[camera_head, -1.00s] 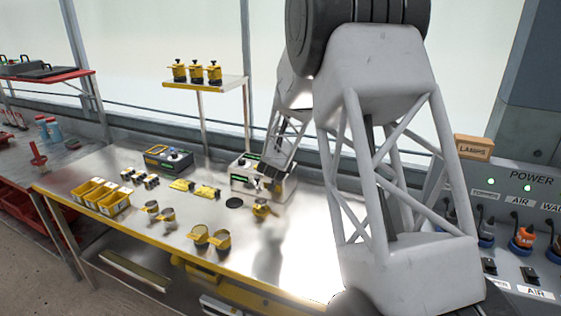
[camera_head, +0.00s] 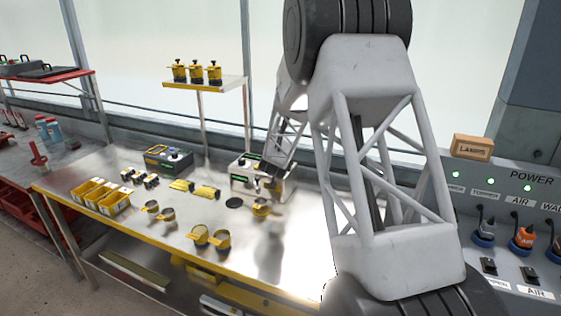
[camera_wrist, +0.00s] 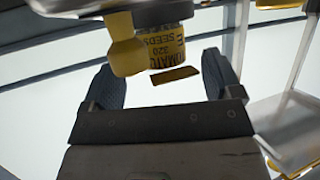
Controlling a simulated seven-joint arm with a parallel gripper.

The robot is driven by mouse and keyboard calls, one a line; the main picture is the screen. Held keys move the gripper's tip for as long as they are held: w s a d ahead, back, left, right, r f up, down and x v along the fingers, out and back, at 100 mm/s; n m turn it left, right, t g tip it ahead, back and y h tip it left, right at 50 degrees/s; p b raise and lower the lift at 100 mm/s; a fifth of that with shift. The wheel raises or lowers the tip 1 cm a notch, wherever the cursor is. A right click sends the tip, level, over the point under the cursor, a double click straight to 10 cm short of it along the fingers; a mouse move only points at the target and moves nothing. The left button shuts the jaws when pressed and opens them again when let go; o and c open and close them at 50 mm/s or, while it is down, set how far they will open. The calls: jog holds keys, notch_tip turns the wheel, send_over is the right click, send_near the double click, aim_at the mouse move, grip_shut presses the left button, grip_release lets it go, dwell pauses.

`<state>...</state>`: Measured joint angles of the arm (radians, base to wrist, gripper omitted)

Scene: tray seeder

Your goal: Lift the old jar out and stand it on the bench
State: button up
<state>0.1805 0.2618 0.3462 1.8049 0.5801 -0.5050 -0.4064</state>
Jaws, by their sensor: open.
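The jar (camera_wrist: 165,46), yellow with dark lettering reading tomato seeds 320, is in the upper middle of the wrist view. It sits under a grey machine part, beside a yellow rounded part (camera_wrist: 125,48). My gripper (camera_wrist: 160,66) is open; its two dark fingers stand wide apart on either side of the jar's line, with the jar between or just beyond the tips. I cannot tell how deep it is. In the head view my gripper (camera_head: 271,168) is at the seeder (camera_head: 243,180) on the bench (camera_head: 130,212); the jar is not clear there.
Several yellow cups (camera_head: 198,235) stand on the front of the bench. Yellow bins (camera_head: 88,190) are at its left. A shelf (camera_head: 215,84) with three yellow jars stands behind. A control panel (camera_head: 510,190) is at the right. Bare bench lies right of the cups.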

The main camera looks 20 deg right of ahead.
jog(key=shift+x, duration=1.6)
jog(key=c, duration=1)
jog(key=shift+r, duration=0.2)
notch_tip(320, 180, up, 28)
jog(key=shift+f, duration=0.15)
